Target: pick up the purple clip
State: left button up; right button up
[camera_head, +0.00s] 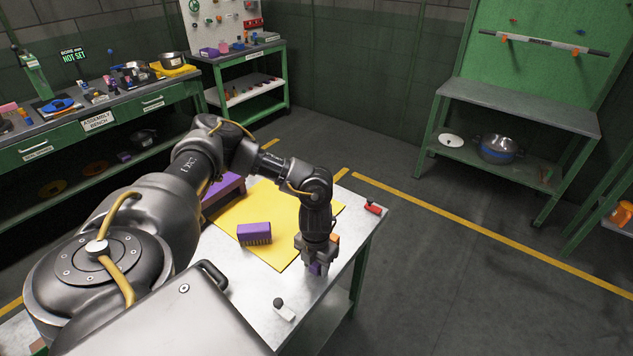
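My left gripper (317,262) points down over the front right part of the metal table (345,262), past the edge of the yellow mat. A small purple piece, which looks like the purple clip (316,269), shows at its fingertips. The fingers hide most of it, and I cannot tell whether they are closed on it or only around it. A purple block with gold teeth along its lower edge (254,232) lies on the yellow mat (285,215), left of the gripper. My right gripper is out of view.
A red item (373,208) lies at the table's right corner. A white item with a dark knob (284,309) lies near the front edge. A larger purple object (222,192) stands behind my arm. Green benches line the walls; the floor right of the table is clear.

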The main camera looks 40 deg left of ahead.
pick_arm(q)
jog(key=c, duration=0.8)
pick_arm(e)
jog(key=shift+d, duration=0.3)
pick_arm(q)
jog(key=shift+r, duration=0.1)
jog(key=shift+r, duration=0.2)
notch_tip(320, 180, up, 2)
jog(key=shift+w+r+b, duration=0.1)
jog(key=shift+b, duration=0.6)
jog(key=w+d+r+b, duration=0.1)
jog(key=d+r+b, duration=0.1)
jog(key=d+r, duration=0.8)
jog(key=d, duration=0.4)
jog(key=shift+w, duration=0.2)
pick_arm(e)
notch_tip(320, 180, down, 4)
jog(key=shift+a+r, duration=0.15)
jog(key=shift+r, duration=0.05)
